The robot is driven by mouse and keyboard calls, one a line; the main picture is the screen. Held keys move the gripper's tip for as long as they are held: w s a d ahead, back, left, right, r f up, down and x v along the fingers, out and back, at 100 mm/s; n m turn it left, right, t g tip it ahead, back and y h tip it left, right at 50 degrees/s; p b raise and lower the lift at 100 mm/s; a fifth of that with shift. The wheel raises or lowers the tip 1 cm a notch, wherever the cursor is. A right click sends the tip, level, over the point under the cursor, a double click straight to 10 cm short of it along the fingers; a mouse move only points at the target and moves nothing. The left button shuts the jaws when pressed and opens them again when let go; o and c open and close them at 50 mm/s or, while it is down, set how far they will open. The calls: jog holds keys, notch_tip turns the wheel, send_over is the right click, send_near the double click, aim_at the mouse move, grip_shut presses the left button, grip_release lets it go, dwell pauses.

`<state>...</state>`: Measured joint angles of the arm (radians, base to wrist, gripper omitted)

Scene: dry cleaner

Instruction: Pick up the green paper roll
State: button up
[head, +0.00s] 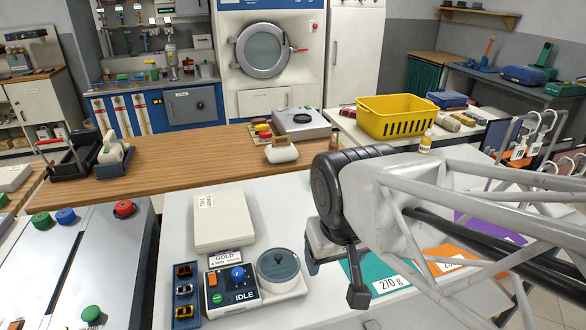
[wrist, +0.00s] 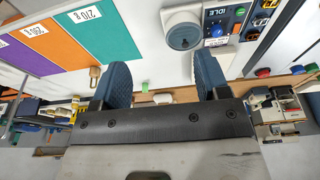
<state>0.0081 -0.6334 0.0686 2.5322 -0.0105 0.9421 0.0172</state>
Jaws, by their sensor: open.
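My gripper (head: 335,268) hangs over the right part of the near white counter (head: 185,270). In the wrist view its two blue-padded fingers (wrist: 163,78) stand wide apart with nothing between them. A dull greenish-beige roll (head: 447,122) lies on the white table at the back right, beside the yellow basket; I cannot tell if it is the green paper roll. It is well beyond my gripper. A small bright green thing (wrist: 144,87) shows between the fingers in the wrist view, too small to identify. My arm hides part of the counter.
Teal (head: 365,269) and orange (head: 430,268) sheets lie beneath my arm. The wooden counter (head: 190,157) has clear stretches.

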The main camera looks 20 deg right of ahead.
jog(key=shift+o, duration=0.2)
jog(key=w+d+r+n, duration=0.1)
jog(key=w+r+n, duration=0.1)
jog(key=w, duration=0.7)
jog(key=w+d+r+n, duration=0.1)
jog(key=w+d+r, duration=0.1)
jog(key=w, duration=0.6)
jog(key=n+g, duration=0.3)
jog(key=n, duration=0.9)
send_over(314, 171)
notch_tip(314, 171, down, 27)
jog(key=shift+s+a+r, duration=0.1)
jog(key=shift+s+r, duration=0.05)
jog(key=shift+r, duration=0.05)
jog(key=shift+w+f, duration=0.2)
jog(key=shift+f, duration=0.1)
jog(key=shift+f, duration=1.3)
